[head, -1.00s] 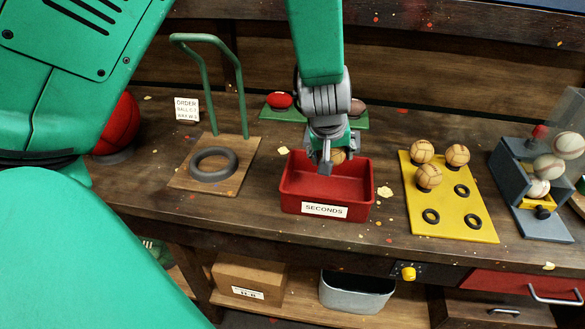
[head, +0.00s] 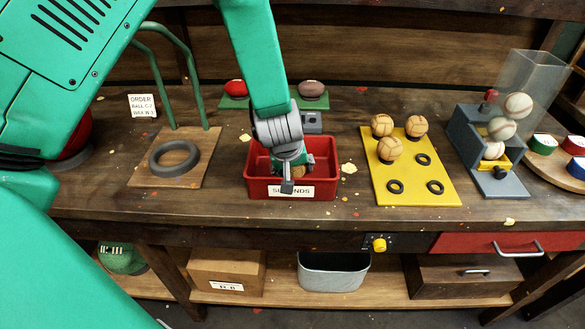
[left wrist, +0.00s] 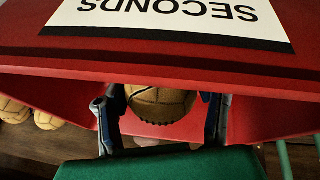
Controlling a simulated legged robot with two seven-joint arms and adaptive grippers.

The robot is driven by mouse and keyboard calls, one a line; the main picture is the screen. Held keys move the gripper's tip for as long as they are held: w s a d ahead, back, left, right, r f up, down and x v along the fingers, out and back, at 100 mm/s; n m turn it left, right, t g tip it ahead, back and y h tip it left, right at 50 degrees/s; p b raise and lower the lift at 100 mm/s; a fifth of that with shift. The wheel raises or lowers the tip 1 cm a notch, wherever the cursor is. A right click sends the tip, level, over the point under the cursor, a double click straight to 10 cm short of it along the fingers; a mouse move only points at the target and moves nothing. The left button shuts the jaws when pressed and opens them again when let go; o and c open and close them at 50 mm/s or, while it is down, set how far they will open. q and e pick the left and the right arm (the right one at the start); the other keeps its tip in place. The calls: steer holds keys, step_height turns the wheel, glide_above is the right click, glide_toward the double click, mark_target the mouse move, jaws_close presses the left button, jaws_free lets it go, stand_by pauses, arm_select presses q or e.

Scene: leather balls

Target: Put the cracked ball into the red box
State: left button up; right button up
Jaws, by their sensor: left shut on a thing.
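The red box (head: 326,185) stands on the workbench and carries a white label reading SECONDS. My left gripper (head: 295,176) reaches down into it from above, over its front part. It is shut on a tan leather ball (head: 299,171), mostly hidden by the fingers in the head view. In the left wrist view the ball (left wrist: 160,102) sits between the two fingers (left wrist: 162,118), with a dark jagged seam along its lower edge. The red box wall (left wrist: 60,70) is close around it. I cannot tell whether the ball touches the box floor. My right gripper is not in view.
To the right, a yellow board (head: 407,180) holds several tan balls and black rings. Beyond it is a grey dispenser (head: 482,140) with white balls. To the left, a wooden board (head: 190,180) bears a dark ring (head: 174,159) and a green frame. A green stand (head: 236,102) is behind.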

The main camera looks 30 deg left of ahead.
arm_select(q)
steer(key=shift+d+f, duration=0.15)
steer(key=o, duration=1)
steer(key=shift+o, duration=1.2)
steer(key=shift+a+f, duration=0.1)
steer(key=shift+a, duration=0.65)
steer(key=shift+r, duration=0.35)
steer(key=p+v, duration=0.1)
steer(key=v, duration=1)
steer(key=shift+s+r+p, duration=0.2)
steer(key=shift+r+p, duration=0.05)
steer(key=shift+p, duration=0.15)
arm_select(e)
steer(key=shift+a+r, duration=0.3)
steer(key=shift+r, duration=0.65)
